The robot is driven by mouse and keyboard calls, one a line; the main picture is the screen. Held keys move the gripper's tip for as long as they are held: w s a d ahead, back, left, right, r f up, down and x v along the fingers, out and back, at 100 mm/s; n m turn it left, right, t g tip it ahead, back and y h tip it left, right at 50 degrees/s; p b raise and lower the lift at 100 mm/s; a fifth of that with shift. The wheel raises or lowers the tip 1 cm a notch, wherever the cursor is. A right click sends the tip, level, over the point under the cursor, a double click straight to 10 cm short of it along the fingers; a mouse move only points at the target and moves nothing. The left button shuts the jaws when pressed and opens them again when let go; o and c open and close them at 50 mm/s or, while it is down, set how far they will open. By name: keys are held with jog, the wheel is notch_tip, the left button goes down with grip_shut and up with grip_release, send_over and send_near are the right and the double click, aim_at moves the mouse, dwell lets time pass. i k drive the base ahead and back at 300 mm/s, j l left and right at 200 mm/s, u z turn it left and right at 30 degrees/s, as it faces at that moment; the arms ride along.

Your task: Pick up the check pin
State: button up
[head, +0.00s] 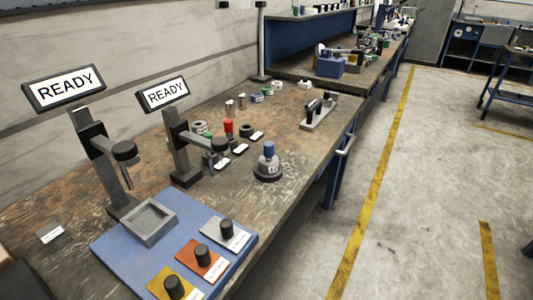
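I cannot tell for certain which object is the check pin, because the small labels are too small to read. Two small silver upright pieces (235,103) stand towards the back of the workbench. A red upright piece (229,127) stands beside other small parts near the middle. Three black knobs stand upright on a grey plate (236,239), an orange plate (187,257) and a yellow plate (160,283), on the blue board at the front. My gripper is not in view.
Two stands with READY signs (66,88) (163,94) rise at the left of the workbench (300,165). A blue board (110,250) holds a square grey tray (128,236). A blue-topped bottle (269,160) and a black-handled rack (318,112) stand to the right. The floor at right is clear.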

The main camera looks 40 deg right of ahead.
aim_at(268, 145)
jog(key=i+j+z, duration=0.2)
jog(key=i+z, duration=0.15)
jog(key=i, duration=0.15)
jog(key=z, duration=1.25)
